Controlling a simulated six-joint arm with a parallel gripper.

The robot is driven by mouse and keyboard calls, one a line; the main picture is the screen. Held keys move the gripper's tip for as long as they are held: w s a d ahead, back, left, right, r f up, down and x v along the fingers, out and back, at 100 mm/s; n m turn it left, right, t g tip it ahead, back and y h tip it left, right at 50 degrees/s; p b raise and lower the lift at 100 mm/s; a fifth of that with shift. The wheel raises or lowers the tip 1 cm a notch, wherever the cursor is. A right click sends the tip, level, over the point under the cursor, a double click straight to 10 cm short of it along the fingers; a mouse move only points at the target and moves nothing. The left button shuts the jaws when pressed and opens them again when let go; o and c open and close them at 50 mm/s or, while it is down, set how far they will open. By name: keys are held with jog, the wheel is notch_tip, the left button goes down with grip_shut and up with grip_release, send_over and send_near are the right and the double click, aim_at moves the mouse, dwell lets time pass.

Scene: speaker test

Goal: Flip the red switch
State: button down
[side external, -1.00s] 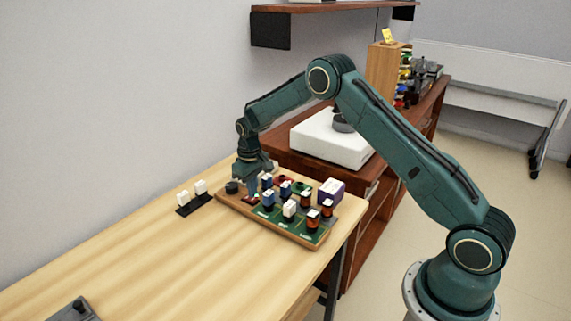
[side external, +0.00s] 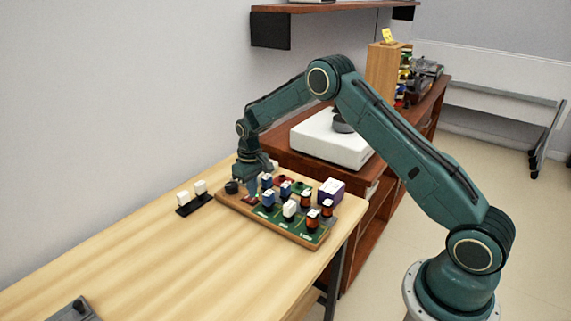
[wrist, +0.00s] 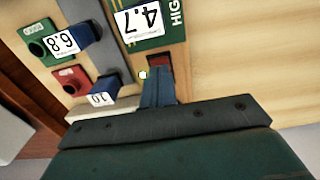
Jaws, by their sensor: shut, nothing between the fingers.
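The red switch (wrist: 158,61) sits in a dark frame at the edge of the board, near the green panel marked 4.7 and HIG. My gripper (wrist: 157,82) is shut and empty, with its fingertips right at the near side of the switch. The fingers hide part of the switch, so I cannot tell whether they touch it or which way it is set. In the side view my gripper (side external: 251,188) points down over the far left part of the wooden board (side external: 318,243).
The board carries several labelled parts, including a blue block marked 6.8 (wrist: 83,37) and a red socket (wrist: 68,80) beside my fingers. A purple box (side external: 331,191) stands at its right. Two white blocks on a black strip (side external: 197,204) lie left. The table's front left is mostly clear.

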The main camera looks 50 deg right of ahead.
jog(key=shift+f, duration=0.8)
dwell(0.8)
jog(key=shift+r, duration=3.5)
jog(key=s+a+r+t, duration=0.1)
jog(key=s+a+r, duration=0.2)
jog(key=s+r, duration=0.6)
jog(key=s+a+r+t, duration=0.25)
jog(key=s+r, duration=0.35)
jog(key=r, duration=0.6)
jog(key=s+a+r+t, duration=0.1)
jog(key=s, duration=1.1)
jog(key=s+a+t, duration=0.1)
jog(key=s+a, duration=0.1)
jog(key=s, duration=0.9)
jog(key=shift+s+a+r, duration=0.25)
jog(key=shift+s+r, duration=0.15)
